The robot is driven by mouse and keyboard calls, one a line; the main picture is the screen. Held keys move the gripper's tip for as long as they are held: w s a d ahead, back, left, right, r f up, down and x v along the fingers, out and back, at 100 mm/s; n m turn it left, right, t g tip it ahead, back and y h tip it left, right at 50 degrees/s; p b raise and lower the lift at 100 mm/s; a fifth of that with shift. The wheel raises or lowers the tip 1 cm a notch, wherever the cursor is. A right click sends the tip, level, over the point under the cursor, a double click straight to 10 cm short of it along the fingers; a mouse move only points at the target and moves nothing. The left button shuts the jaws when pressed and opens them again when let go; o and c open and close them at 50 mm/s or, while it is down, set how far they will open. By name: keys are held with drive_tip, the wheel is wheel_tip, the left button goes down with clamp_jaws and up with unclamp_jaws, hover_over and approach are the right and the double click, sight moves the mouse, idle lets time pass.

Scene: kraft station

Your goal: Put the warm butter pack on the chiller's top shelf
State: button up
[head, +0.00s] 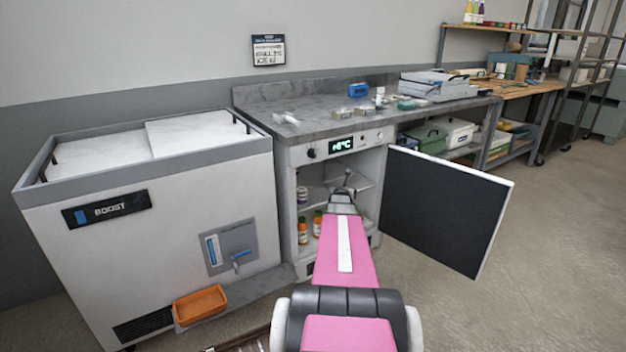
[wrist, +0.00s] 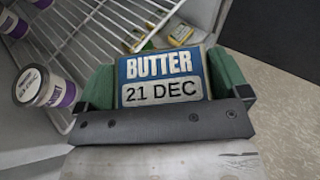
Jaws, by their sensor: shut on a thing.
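My gripper (wrist: 163,84) is shut on a butter pack (wrist: 161,67) with a blue and white label reading "BUTTER 21 DEC". In the head view my gripper (head: 345,192) is at the open front of the chiller (head: 372,141); the pack cannot be made out there. The chiller door (head: 445,212) stands wide open to the right. In the wrist view a white wire shelf (wrist: 90,33) lies beyond the pack to the left. I cannot tell whether the pack touches it. My arm hides part of the chiller's inside.
Purple-labelled jars (wrist: 38,87) stand at the left in the wrist view, and yellow packs (wrist: 180,33) show beyond the wire shelf. Orange-labelled bottles (head: 303,230) stand low in the chiller. A white BOOST cabinet (head: 170,235) is to the left. The worktop above holds several small items.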

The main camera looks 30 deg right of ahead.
drive_tip(key=d, duration=0.2)
drive_tip(key=s+d, duration=0.1)
drive_tip(key=d, duration=0.1)
drive_tip(key=shift+d+f, duration=0.1)
drive_tip(key=shift+d, duration=0.1)
drive_tip(key=shift+w+d, duration=0.1)
drive_tip(key=shift+d, duration=0.1)
hover_over(329, 192)
drive_tip(key=shift+s+f, duration=0.2)
drive_tip(key=shift+f, duration=1.05)
wheel_tip(329, 192, down, 4)
drive_tip(key=shift+a+f, duration=0.1)
drive_tip(key=shift+w+f, duration=0.15)
drive_tip(key=shift+f, duration=0.05)
drive_tip(key=o, duration=0.7)
drive_tip(key=shift+f, duration=0.1)
